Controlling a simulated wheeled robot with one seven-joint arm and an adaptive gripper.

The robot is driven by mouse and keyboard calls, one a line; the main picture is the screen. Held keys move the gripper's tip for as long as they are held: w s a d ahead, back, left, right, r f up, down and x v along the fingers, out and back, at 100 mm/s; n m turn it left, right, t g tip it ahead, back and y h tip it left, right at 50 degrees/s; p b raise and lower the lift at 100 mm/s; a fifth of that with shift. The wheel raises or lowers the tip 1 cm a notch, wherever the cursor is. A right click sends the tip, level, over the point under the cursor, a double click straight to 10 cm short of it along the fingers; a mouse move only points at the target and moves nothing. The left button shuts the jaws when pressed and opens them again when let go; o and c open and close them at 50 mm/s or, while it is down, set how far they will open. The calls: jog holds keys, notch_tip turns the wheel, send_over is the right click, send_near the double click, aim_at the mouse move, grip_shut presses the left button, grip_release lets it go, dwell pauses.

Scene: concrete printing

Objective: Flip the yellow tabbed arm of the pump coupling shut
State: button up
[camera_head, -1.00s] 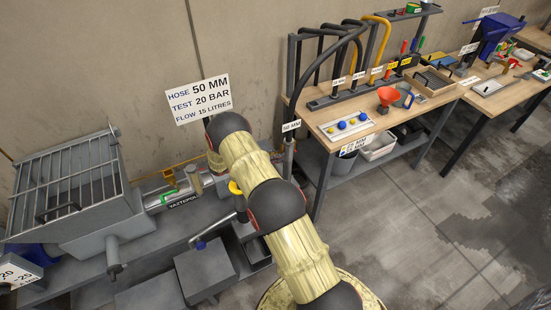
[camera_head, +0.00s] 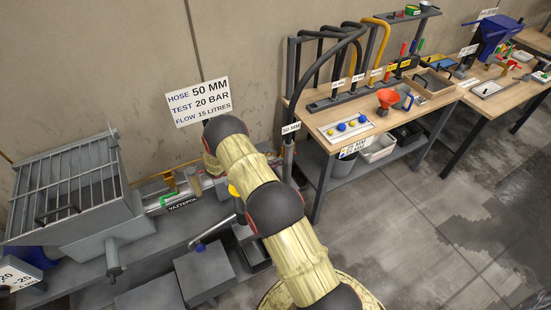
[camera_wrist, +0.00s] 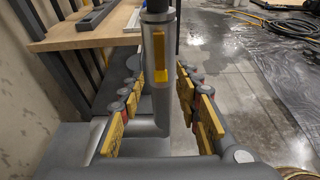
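My gripper (camera_wrist: 160,118) shows in the wrist view with its two yellow-padded fingers spread wide apart. Between the fingers stands a grey upright pipe with a coupling sleeve (camera_wrist: 150,100). A yellow tab (camera_wrist: 160,55) lies along the sleeve's near face, a little beyond the fingertips in the picture. I cannot tell whether a finger touches the pipe or tab. In the head view my arm hides the gripper and most of the coupling. The grey pump (camera_head: 180,200), labelled YAZTEPOL, lies left of my arm.
A hopper with a grille (camera_head: 70,195) stands left of the pump. A wooden bench (camera_head: 365,110) with hoses stands to the right, close behind the coupling in the wrist view. The right-hand floor is open.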

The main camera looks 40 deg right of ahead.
jog(key=v, duration=1)
jog(key=shift+w+a, duration=0.15)
jog(key=shift+a, duration=0.25)
